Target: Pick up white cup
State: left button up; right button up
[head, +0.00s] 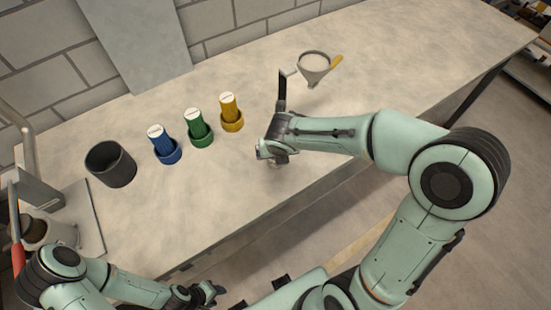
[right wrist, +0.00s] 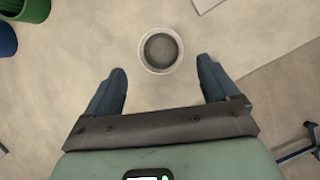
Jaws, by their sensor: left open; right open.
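The white cup (right wrist: 160,50) shows in the right wrist view from above, with a pale round rim and a grey inside. It stands on the table just beyond my right gripper (right wrist: 162,85), roughly centred between the two blue-grey fingertips. The right gripper is open and empty. I cannot make out the cup clearly in the head view, where my right arm's end (head: 275,145) covers that part of the table. My left gripper (head: 208,293) is open, low in the head view before the table's front edge, far from the cup.
Blue (head: 160,143), green (head: 198,127) and yellow (head: 230,112) containers stand in a row left of my right arm. A dark grey cup (head: 110,165) stands further left. A funnel (head: 314,66) lies behind the arm. The table (head: 420,65) is clear at the back right.

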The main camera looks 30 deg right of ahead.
jog(key=x, duration=0.3)
jog(key=b+x, duration=0.1)
jog(key=x, duration=0.2)
jog(key=shift+w+d, duration=0.25)
jog(key=shift+w, duration=0.05)
jog(key=shift+r, duration=0.1)
jog(key=c, duration=1)
